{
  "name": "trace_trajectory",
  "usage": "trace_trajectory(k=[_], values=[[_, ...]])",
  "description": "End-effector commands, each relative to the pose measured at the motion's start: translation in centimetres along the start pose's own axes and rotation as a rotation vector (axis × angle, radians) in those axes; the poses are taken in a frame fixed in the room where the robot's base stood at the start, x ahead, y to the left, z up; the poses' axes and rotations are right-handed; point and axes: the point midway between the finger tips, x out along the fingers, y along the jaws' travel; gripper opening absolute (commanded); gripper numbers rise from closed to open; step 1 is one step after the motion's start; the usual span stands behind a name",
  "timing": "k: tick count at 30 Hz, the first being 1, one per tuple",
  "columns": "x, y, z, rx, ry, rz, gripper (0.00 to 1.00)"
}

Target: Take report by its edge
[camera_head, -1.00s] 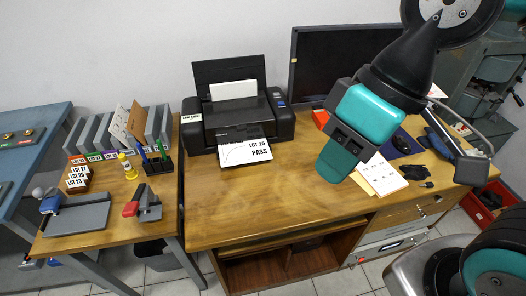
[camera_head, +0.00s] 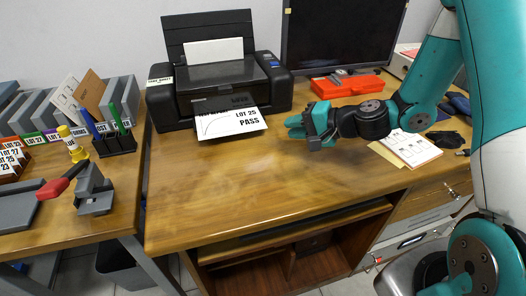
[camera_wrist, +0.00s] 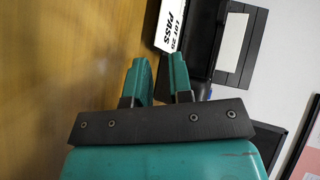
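The report is a white sheet (camera_head: 230,123) marked "LOT 25 PASS" with a curve on it. It sticks out from the front of the black printer (camera_head: 215,82) over the desk. It also shows at the top of the wrist view (camera_wrist: 171,27), partly cut off. My gripper (camera_head: 291,125) is just right of the report's right edge, low over the desk, fingers pointing left toward the sheet. In the wrist view the two teal fingers (camera_wrist: 160,70) stand apart with nothing between them, and the report lies beyond their tips.
The wooden desk (camera_head: 240,190) is clear in front of the printer. A side table with binders (camera_head: 60,110) and a pen holder (camera_head: 115,143) is at left.

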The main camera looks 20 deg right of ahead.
Motion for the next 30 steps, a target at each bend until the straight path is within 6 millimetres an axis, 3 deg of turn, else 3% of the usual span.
trace_trajectory(k=[1, 3, 8, 21, 30], values=[[0.3, 1.2, -0.5, 0.025, 0.021, -0.008, 0.20], [0.5, 1.5, -0.9, 0.041, 0.038, -0.014, 0.20], [1.8, 1.4, -1.0, 0.043, 0.038, -0.016, 0.20], [8.3, 1.2, -1.1, 0.040, 0.035, -0.015, 0.20], [10.2, 1.2, -1.2, 0.042, 0.037, -0.014, 0.20]])
